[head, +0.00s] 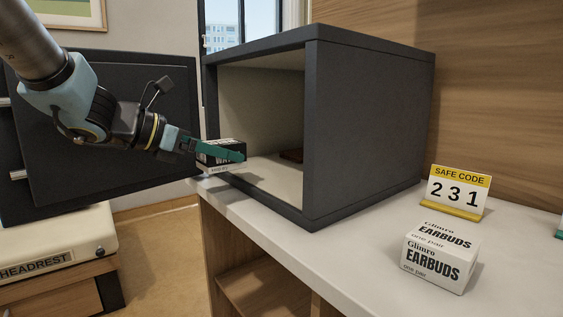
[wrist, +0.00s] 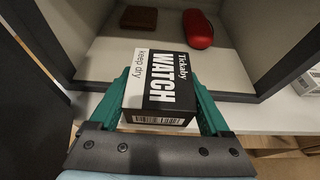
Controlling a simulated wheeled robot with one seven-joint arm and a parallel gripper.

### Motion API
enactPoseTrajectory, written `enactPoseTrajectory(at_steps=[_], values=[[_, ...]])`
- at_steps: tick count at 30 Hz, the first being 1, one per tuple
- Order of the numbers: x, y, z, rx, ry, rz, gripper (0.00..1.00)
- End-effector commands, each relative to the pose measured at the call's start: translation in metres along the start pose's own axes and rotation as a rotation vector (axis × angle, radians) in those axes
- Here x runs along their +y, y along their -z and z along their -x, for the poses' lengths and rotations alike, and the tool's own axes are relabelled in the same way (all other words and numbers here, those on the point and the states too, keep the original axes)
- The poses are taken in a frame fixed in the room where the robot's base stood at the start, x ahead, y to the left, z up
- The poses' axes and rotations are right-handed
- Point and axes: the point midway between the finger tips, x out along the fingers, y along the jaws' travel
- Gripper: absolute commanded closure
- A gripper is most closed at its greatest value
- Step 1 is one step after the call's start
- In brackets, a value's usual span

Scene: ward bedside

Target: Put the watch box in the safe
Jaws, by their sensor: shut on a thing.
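The watch box (wrist: 161,88) is black and white, printed "Tickaby WATCH keep dry". My gripper (wrist: 165,95) is shut on it, with a green finger on each side. In the head view the watch box (head: 218,150) is at the safe's open front, partly hidden by my gripper (head: 222,149). The dark grey safe (head: 368,130) stands on the white counter, its door (head: 100,135) swung wide open to the left. In the wrist view the safe's interior floor (wrist: 165,55) lies just beyond the box.
Inside the safe are a brown item (wrist: 131,18), perhaps a wallet, and a red case (wrist: 198,29), at the back. A white earbuds box (head: 440,257) and a "SAFE CODE 231" sign (head: 458,192) stand on the counter (head: 350,250) right of the safe. The safe's front floor is clear.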

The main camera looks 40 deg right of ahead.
Motion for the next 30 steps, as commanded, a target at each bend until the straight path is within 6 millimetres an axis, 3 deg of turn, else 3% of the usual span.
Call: enactPoseTrajectory(at_steps=[6, 12, 22, 27, 30], values=[[-0.001, -0.021, -0.055, 0.002, 0.003, -0.002, 0.80], [0.000, -0.037, -0.092, 0.001, 0.000, -0.001, 0.80], [0.000, -0.048, -0.117, 0.001, 0.000, -0.002, 0.80], [0.000, -0.019, -0.129, 0.003, -0.001, 0.002, 0.80], [0.001, -0.015, -0.130, -0.001, -0.002, 0.000, 0.80]])
